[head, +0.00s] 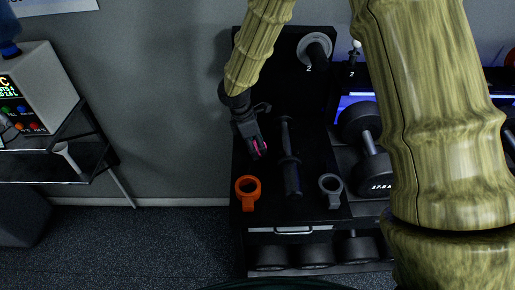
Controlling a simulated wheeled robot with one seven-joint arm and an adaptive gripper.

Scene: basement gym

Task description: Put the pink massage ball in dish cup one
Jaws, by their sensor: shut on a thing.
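My gripper (256,149) is over the left part of the black rack top, pointing down and toward the front. It is shut on the pink massage ball (260,145), of which only a small pink patch shows between the dark fingers. A grey round dish cup (314,46) with a "2" mark beside it is at the back right of the rack top. No cup marked one can be read; my arm covers part of the back left.
An orange ring-shaped holder (248,188) and a grey one (330,188) are at the front of the rack top (270,212). A dark bar-like handle (290,165) stands between them, right of my gripper. Dumbbells (370,150) lie to the right. A shelf (60,150) is at left.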

